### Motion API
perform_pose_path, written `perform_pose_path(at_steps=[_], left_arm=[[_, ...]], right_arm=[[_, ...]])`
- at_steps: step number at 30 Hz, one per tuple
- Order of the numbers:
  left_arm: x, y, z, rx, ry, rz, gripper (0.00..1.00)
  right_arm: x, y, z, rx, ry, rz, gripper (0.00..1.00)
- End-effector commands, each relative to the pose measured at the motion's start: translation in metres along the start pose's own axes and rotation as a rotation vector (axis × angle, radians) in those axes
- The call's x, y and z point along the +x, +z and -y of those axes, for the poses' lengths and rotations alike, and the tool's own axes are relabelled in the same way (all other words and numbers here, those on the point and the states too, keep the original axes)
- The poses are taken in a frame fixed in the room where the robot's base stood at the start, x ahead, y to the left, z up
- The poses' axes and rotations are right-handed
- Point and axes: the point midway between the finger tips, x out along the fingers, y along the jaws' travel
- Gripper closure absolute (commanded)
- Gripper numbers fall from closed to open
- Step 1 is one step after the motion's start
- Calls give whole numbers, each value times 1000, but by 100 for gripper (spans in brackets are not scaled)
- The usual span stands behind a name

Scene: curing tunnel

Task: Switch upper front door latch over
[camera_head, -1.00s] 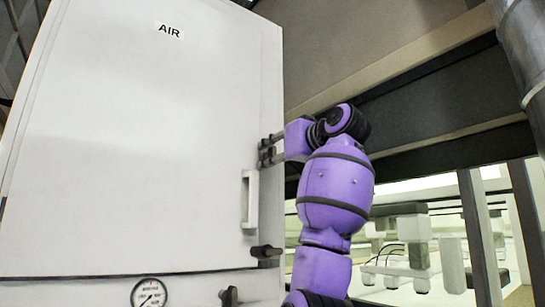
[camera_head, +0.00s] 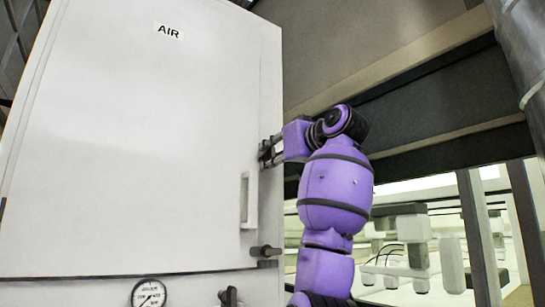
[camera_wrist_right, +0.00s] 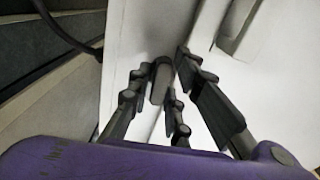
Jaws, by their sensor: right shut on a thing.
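The white cabinet door (camera_head: 150,150) labelled AIR fills the left of the head view. My right gripper (camera_head: 267,150) is at its right edge, above the white door handle. It is shut on the upper front door latch, which the fingers largely hide in the head view. In the right wrist view the latch (camera_wrist_right: 161,82) is a grey rounded lever between the fingers of my right gripper (camera_wrist_right: 160,85), against the white cabinet. Which way the latch is turned is hard to tell. My left gripper is not in view.
Below the gripper are the white door handle (camera_head: 249,201) and a dark lower latch (camera_head: 266,251). A round gauge (camera_head: 149,293) and another dark knob (camera_head: 229,296) sit below the door. A grey pipe (camera_head: 522,60) stands at the upper right.

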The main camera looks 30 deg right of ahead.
Motion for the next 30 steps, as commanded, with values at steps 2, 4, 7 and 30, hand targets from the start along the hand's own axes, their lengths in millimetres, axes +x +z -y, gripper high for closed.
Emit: perform_pose_path(at_steps=[2,4,7,30], left_arm=[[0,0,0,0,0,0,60],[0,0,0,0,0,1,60],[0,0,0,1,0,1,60],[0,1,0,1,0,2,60]], right_arm=[[0,1,-1,-46,3,2,100],[0,1,-1,-94,2,3,100],[0,1,-1,-177,3,4,100],[0,2,-1,-907,1,5,100]])
